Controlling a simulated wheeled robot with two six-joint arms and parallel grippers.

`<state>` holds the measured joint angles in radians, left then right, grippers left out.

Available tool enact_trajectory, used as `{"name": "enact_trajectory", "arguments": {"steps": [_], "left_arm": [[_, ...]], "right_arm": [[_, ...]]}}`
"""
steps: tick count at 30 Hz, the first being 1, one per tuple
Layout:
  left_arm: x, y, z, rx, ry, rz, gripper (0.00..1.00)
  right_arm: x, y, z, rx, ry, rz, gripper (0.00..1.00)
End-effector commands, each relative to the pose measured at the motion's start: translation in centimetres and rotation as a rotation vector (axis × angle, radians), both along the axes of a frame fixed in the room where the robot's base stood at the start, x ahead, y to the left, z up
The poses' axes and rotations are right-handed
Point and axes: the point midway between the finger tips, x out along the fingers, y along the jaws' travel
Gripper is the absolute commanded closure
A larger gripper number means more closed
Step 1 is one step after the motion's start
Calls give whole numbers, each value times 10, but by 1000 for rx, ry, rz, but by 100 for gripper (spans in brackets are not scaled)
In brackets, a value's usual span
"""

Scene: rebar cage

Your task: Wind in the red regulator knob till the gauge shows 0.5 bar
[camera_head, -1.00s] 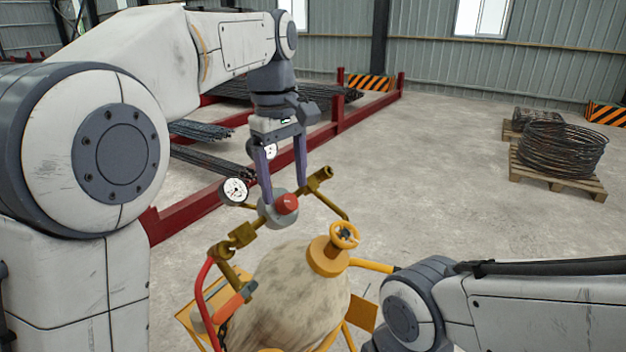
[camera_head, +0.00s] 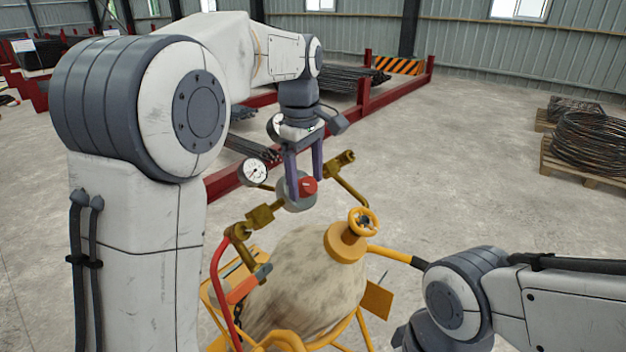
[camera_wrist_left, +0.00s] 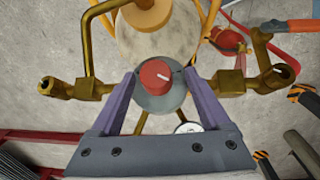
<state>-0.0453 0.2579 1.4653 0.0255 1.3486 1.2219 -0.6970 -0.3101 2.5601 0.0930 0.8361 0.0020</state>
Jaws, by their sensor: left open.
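My right gripper is out of view.
Brass pipes (camera_head: 261,215) run to both sides of the regulator. Red racks with rebar stand behind; a pallet (camera_head: 590,170) with wire coils is right. The floor between is clear.

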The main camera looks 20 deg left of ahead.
Motion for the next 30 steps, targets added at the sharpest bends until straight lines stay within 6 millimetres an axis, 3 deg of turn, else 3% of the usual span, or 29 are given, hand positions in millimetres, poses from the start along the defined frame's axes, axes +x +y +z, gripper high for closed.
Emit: {"name": "enact_trajectory", "arguments": {"steps": [9, 10, 16, 17, 18, 21, 30], "left_arm": [[1, -3, -4, -1, 0, -5, 20], [1, -3, -4, -1, 0, -5, 24], [0, -3, -4, 0, 2, -5, 100], [0, -3, -4, 0, 3, -4, 100], [0, -23, -5, 0, 3, -17, 100], [0, -8, -4, -1, 6, -5, 100], [-1, 2, -3, 9, 12, -7, 100]], "right_arm": [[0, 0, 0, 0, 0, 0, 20], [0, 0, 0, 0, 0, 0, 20], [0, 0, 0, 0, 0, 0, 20], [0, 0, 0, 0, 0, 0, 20], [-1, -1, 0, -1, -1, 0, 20], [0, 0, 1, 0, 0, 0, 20], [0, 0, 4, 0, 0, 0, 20]]}}
